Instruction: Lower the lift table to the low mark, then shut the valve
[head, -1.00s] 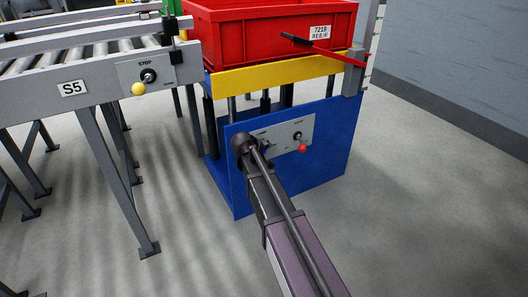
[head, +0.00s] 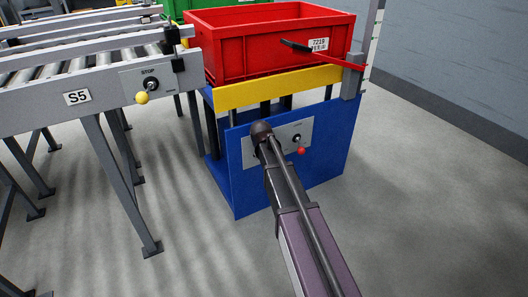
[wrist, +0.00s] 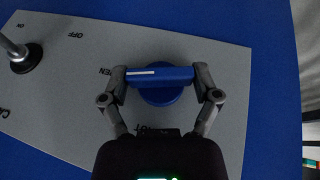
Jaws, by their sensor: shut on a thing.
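The lift table has a yellow-edged platform (head: 278,86) above a blue base (head: 325,168). A red crate (head: 235,55) labelled 7219 rests on it. A red pointer (head: 335,58) reaches towards a grey post (head: 372,20); marks there are unreadable. A grey control panel (head: 285,150) carries a lever with a red ball (head: 302,151). In the wrist view, my gripper (wrist: 163,78) is shut on the blue valve handle (wrist: 163,95). Its white line lies left, towards partly readable OPEN lettering; other lettering below is partly hidden. My gripper also shows in the head view (head: 262,137), hiding the valve.
A roller conveyor (head: 78,97) marked S5 stands to the left, with a STOP panel and a yellow ball lever (head: 142,98). A metal lever (wrist: 20,55) stands left of the valve. A grey wall (head: 450,60) rises at the right. The front floor is clear.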

